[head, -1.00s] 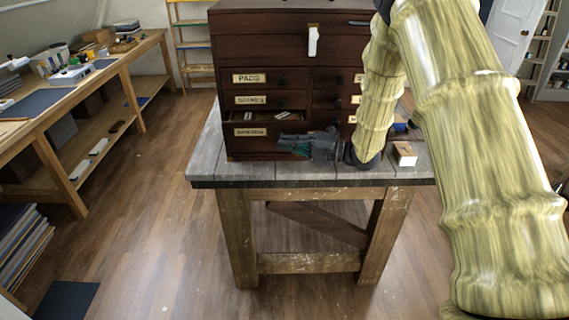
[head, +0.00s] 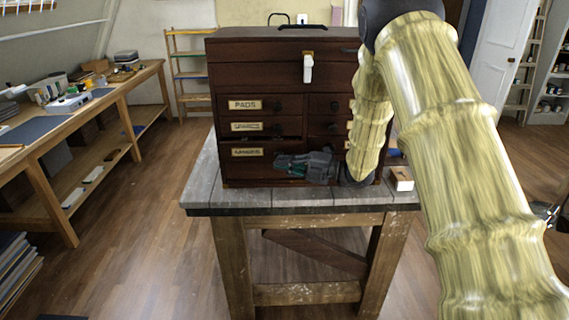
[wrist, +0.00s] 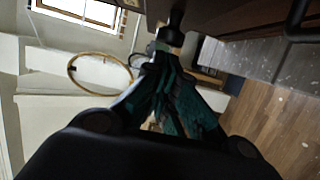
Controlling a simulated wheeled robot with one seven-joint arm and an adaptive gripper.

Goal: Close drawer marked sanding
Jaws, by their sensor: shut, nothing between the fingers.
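A dark wooden chest (head: 285,70) stands on a grey workbench. Its lower left drawer (head: 232,170) has a pale label that is too blurred to read surely. A narrow dark gap shows above this drawer's front; I cannot tell if it is fully flush. My gripper (head: 281,165) is shut and empty, pointing left across the right part of this drawer front, hiding its knob. I cannot tell if it touches. In the wrist view, the fingers (wrist: 166,62) meet just below a dark knob (wrist: 175,17).
The drawers above read PADS (head: 245,104) and, less clearly, SPARES (head: 247,127); both look shut. A white-and-wood block (head: 401,179) lies at the right of the grey workbench (head: 198,190). A long side bench (head: 75,115) runs along the left. Floor between is clear.

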